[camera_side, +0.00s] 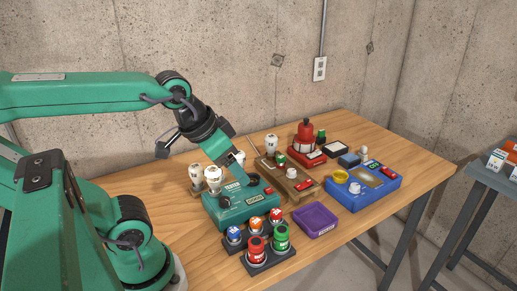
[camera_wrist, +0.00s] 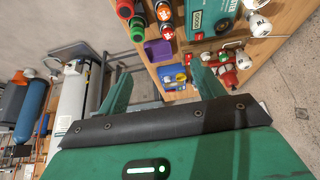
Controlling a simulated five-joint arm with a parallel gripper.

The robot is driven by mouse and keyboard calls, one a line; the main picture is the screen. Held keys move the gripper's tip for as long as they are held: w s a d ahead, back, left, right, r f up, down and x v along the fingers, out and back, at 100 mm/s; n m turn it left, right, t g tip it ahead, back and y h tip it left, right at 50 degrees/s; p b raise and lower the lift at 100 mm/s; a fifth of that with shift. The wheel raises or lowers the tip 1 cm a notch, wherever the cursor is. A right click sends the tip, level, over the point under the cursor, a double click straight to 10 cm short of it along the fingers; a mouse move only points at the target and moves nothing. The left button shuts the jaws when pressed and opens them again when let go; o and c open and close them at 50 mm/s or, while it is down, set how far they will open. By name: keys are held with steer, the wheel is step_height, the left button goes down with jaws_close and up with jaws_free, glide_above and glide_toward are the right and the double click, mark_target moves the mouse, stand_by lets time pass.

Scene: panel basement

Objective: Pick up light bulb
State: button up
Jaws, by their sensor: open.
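Several white light bulbs stand around the teal tester box (camera_side: 243,206). Two bulbs, a left one (camera_side: 196,175) and one beside it (camera_side: 213,181), stand at the box's back left. Another bulb (camera_side: 271,146) stands farther back by the wooden board. Bulbs (camera_wrist: 257,24) show there at the top right, beside the tester box (camera_wrist: 205,22).
Red, green, blue and orange-topped items (camera_side: 258,243) stand in a dark holder at the front. A purple tray (camera_side: 315,222) lies to its right. A blue box (camera_side: 365,188) and wooden board (camera_side: 290,183) stand beyond. The table (camera_side: 165,198) is clear at the left and far right.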

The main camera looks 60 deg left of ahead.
mark_target(213, 169)
steer(key=shift+w+a, duration=0.1)
steer(key=w+a+f+n+g, duration=0.1)
steer(key=a+f+n+g, duration=0.1)
steer(key=a, duration=0.4)
steer(key=w+a+f+n+g, duration=0.1)
steer(key=a+f+n, duration=0.3)
steer(key=a+f, duration=0.1)
steer(key=w+a+f+n+g, duration=0.1)
steer(key=a+f+n+g, duration=0.1)
steer(key=a+f, duration=0.2)
steer(key=shift+a+f+n+g, duration=0.15)
steer(key=shift+a+n+g, duration=0.2)
steer(key=shift+a, duration=1.4)
steer(key=shift+f, duration=0.1)
steer(key=shift+f, duration=1.25)
steer(key=shift+s, duration=0.1)
steer(key=shift+f, duration=2.55)
steer(key=shift+c, duration=0.4)
